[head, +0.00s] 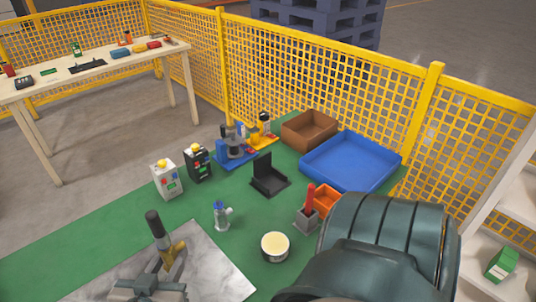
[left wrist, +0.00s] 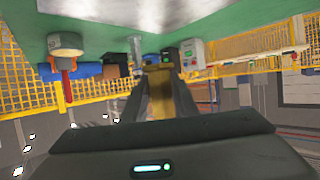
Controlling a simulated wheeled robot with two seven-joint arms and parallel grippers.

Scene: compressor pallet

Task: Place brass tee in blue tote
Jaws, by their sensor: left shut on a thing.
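The brass tee (head: 177,252) is at the lower left of the head view, above or over the grey metal plate. In the left wrist view, the brass tee (left wrist: 158,78) shows between the two dark fingers. My left gripper (head: 167,256) is shut on it, and the fingers hide part of it; the left gripper also shows in the left wrist view (left wrist: 163,92). The blue tote (head: 348,164) stands at the back right of the green mat, apart from the gripper, and looks empty. My right gripper is not in view.
A cream-topped round tin (head: 275,246), a silver fitting (head: 222,216), a red-handled tool (head: 309,197) and an orange bin (head: 326,199) stand between gripper and tote. A brown bin (head: 310,128) sits beside the tote. A yellow fence (head: 300,75) runs behind. My dark arm covers the lower right.

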